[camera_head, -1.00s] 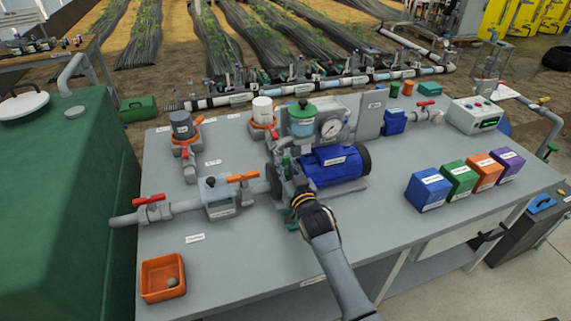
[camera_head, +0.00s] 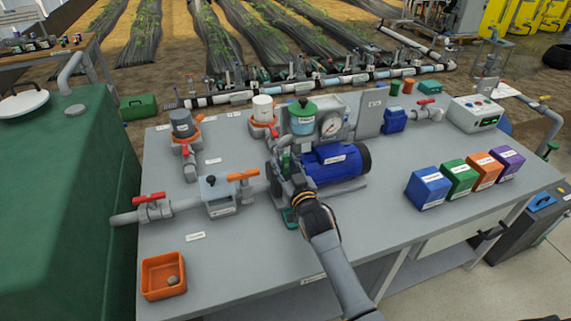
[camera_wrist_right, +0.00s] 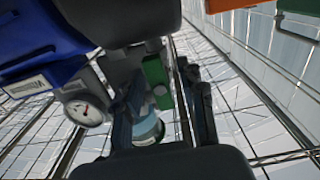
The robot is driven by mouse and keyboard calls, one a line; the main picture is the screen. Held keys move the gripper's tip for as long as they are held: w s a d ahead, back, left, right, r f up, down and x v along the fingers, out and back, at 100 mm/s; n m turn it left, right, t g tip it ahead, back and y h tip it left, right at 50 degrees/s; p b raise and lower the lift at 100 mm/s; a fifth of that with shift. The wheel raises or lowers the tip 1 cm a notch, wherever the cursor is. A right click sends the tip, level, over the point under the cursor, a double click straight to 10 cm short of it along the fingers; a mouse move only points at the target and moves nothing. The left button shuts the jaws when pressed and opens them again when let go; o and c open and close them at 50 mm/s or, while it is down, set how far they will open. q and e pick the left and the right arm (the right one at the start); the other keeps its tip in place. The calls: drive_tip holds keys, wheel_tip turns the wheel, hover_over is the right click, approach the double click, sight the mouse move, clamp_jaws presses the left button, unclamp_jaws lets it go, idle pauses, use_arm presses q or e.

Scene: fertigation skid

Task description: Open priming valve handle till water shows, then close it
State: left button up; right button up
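The priming valve handle (camera_wrist_right: 155,72) is a small green lever on top of the pump. In the right wrist view it lies between my right gripper's fingers (camera_wrist_right: 165,105), with a gap showing beside it. My right gripper (camera_head: 284,168) is at the front of the pump in the head view and covers most of the handle. It looks open around the handle; contact cannot be told. The blue pump motor (camera_head: 337,165) is just right of it. The clear strainer bowl with green lid (camera_head: 303,121) stands behind. No water is discernible. My left gripper is out of view.
A pressure gauge (camera_head: 331,126) stands behind the motor. Left are an orange-handled valve (camera_head: 243,175), a red-handled valve (camera_head: 149,198) and an orange tray (camera_head: 163,277). Coloured boxes (camera_head: 428,188) stand at right. The front of the grey bench (camera_head: 245,260) is clear.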

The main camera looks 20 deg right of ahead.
drive_tip(key=s, duration=1.2)
drive_tip(key=shift+d, duration=0.2)
